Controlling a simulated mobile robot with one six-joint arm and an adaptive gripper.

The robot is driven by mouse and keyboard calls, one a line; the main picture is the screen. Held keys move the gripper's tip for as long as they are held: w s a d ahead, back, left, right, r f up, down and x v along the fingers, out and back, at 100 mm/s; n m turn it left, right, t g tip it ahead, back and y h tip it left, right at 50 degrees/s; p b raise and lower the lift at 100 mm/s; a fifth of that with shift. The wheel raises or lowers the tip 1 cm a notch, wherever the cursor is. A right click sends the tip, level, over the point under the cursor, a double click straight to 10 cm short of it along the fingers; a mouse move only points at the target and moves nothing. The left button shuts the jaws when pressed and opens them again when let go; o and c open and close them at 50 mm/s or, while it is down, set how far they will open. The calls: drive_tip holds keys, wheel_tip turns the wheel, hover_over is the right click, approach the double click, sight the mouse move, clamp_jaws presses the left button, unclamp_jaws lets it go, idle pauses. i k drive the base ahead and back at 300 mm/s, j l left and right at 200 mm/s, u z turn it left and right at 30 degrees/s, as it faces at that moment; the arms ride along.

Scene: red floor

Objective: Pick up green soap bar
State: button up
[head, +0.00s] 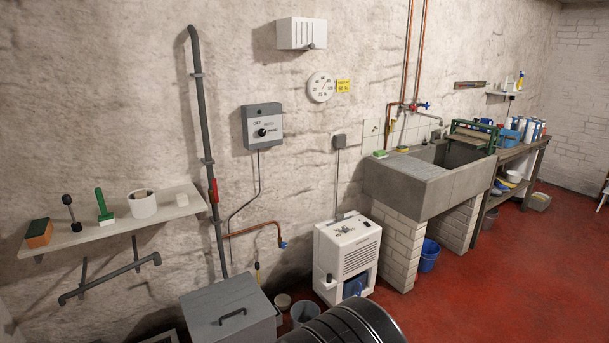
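A small green bar (380,154) with a yellowish lower edge lies on the back left ledge of the grey stone sink (412,180). It looks like the soap bar, but it is too small to tell from a sponge. A second small pale item (403,149) lies to its right on the same ledge. My gripper is not in view, and nothing is seen touching the green bar.
A white dehumidifier (347,257) stands left of the sink's brick pier. A grey lidded box (228,312) is at the lower left. A wall shelf (120,226) holds brushes and a white pot. A blue bucket (429,255) stands under the sink. Red floor (490,290) is open at right.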

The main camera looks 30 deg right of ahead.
sight(378, 154)
drive_tip(key=i+l+z, duration=0.15)
drive_tip(key=l+z, duration=0.3)
drive_tip(key=i+l+z, duration=0.2)
drive_tip(key=l+z, duration=0.25)
drive_tip(key=i+l+z, duration=0.25)
drive_tip(key=l+z, duration=0.2)
drive_tip(key=i+l+z, duration=0.25)
drive_tip(key=z, duration=0.2)
drive_tip(key=i+l+z, duration=0.15)
drive_tip(key=i+z, duration=0.3)
drive_tip(key=i+l, duration=0.15)
drive_tip(key=i, duration=0.35)
drive_tip(key=i+l+u, duration=0.15)
drive_tip(key=i, duration=0.35)
drive_tip(key=i+l, duration=0.2)
drive_tip(key=i, duration=0.3)
drive_tip(key=i+l+u, duration=0.15)
drive_tip(key=i, duration=0.35)
drive_tip(key=i+l+u, duration=0.3)
drive_tip(key=i+u, duration=0.15)
drive_tip(key=i+l+u, duration=0.45)
drive_tip(key=k+l, duration=0.05)
